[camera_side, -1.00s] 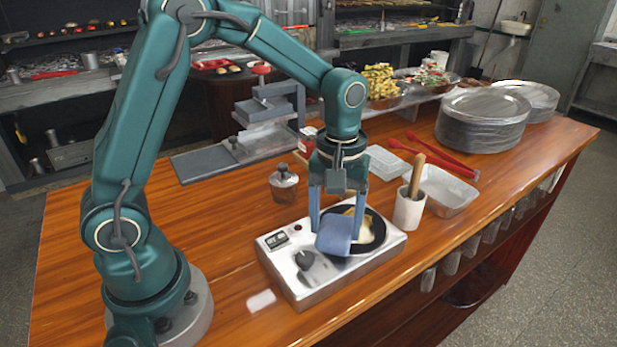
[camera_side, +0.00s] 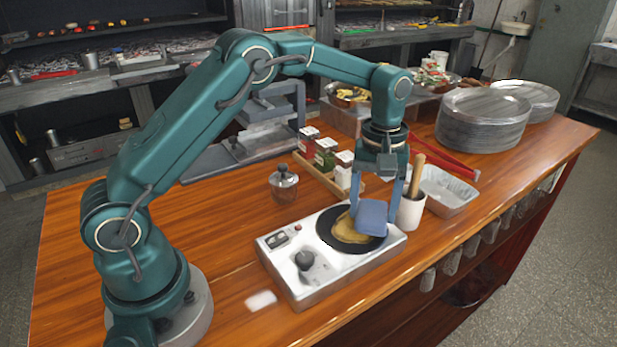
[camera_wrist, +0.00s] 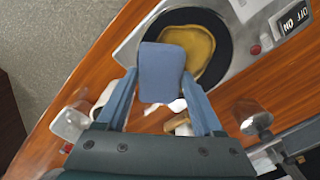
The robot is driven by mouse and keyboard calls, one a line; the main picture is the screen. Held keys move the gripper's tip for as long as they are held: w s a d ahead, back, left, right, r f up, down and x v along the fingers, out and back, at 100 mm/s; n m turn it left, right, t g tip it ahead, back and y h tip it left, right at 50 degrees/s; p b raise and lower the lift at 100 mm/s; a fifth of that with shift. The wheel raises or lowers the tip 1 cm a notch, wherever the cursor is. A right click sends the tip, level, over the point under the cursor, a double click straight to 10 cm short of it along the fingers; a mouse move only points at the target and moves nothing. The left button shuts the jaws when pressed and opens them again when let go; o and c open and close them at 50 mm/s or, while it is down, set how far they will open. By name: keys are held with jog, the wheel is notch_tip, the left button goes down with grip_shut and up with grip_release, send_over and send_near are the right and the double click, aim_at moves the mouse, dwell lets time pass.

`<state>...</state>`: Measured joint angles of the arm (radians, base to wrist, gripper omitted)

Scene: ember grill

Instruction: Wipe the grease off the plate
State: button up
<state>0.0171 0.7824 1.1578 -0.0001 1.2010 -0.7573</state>
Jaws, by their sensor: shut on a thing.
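The plate (camera_side: 326,226) is a round black disc on top of a silver hotplate unit (camera_side: 318,280). A yellow-brown grease patch (camera_side: 350,228) lies on it. It also shows in the wrist view (camera_wrist: 203,50), partly covered by a blue pad. My gripper (camera_side: 380,200) is shut on the blue pad (camera_side: 371,218), which hangs at the right part of the plate, over the patch's edge. In the wrist view the pad (camera_wrist: 161,72) sits between both fingers and overlaps the plate (camera_wrist: 150,32). I cannot tell whether the pad presses on the plate.
A white cup with a wooden-handled tool (camera_side: 411,208) stands close right of my gripper. A glass jar (camera_side: 284,185) stands behind the unit. The table's left part is clear.

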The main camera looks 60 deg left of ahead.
aim_at(327, 232)
jog(key=shift+w, duration=0.7)
jog(key=shift+s, duration=4.9)
jog(key=a, duration=0.2)
jog(key=shift+w+a, duration=0.1)
jog(key=shift+a, duration=0.2)
jog(key=shift+w+d, duration=0.15)
jog(key=shift+w, duration=4.7)
jog(key=shift+s, duration=4.8)
notch_tip(327, 232, up, 8)
jog(key=shift+r, duration=0.15)
